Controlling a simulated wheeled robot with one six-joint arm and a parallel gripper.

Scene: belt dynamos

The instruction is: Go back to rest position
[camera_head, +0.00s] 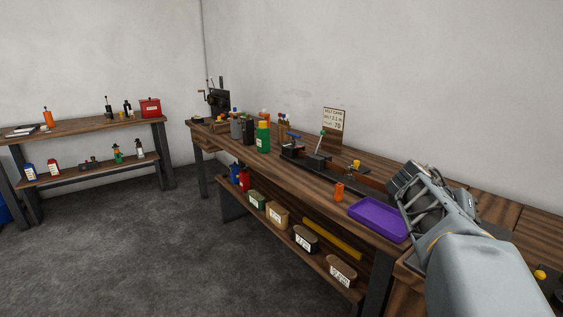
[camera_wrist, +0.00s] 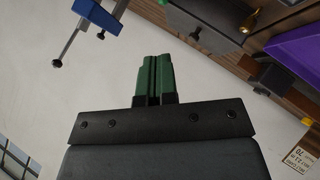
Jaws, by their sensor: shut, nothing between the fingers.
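My gripper shows in the wrist view (camera_wrist: 154,76), its two green fingers close together with nothing between them. In the head view my gripper (camera_head: 403,176) is at the end of my grey arm at the right, over the bench by the purple tray. The wooden workbench (camera_head: 220,140) runs along the wall under it. The purple tray (camera_head: 378,220) lies on the bench and is partly hidden by my arm. It also shows at the right of the wrist view (camera_wrist: 298,48).
An orange object (camera_head: 339,191) stands left of the tray. A sign (camera_head: 333,120), a lever fixture (camera_head: 318,154) and a green bottle (camera_head: 263,137) are along the bench. A second table (camera_head: 85,126) stands at the left. The grey floor between is clear.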

